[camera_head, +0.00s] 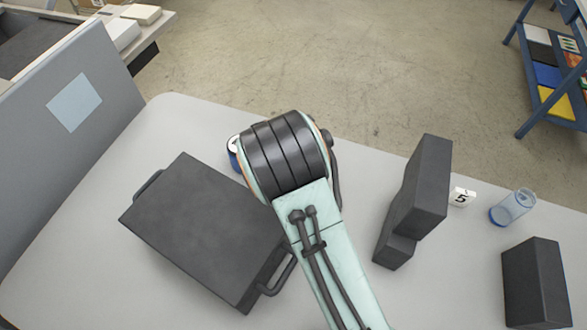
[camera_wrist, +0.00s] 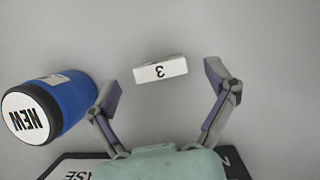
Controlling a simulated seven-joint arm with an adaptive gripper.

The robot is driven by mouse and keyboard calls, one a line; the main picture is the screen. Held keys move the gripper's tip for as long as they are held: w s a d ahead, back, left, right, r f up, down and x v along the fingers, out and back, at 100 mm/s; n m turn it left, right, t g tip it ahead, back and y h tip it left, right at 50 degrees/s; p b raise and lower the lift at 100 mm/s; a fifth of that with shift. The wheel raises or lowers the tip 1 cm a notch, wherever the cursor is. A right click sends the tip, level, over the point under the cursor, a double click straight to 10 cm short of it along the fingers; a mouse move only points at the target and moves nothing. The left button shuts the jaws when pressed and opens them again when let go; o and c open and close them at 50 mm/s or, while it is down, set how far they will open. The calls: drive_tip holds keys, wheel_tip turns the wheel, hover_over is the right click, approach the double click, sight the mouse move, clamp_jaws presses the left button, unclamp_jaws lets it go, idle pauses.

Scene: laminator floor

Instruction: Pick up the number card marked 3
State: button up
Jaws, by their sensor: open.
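The number card marked 3 (camera_wrist: 161,71) is a small white block with a black digit, upside down in the wrist view. It stands on the light grey table a little beyond my fingertips, roughly between them. My gripper (camera_wrist: 164,82) is open, with one finger on each side of the card's line and nothing between the pads. In the head view my arm hides the card and the gripper.
A blue canister labelled NEW (camera_wrist: 48,106) stands close to my left finger. A dark handled case (camera_head: 205,230) lies left of my arm. Dark blocks (camera_head: 420,190), a card marked 5 (camera_head: 462,197) and a clear blue-based cup (camera_head: 512,207) are to the right.

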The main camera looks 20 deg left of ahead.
drive_tip(key=shift+x, duration=0.85)
drive_tip(key=c, duration=1.2)
drive_tip(key=shift+r, duration=0.1)
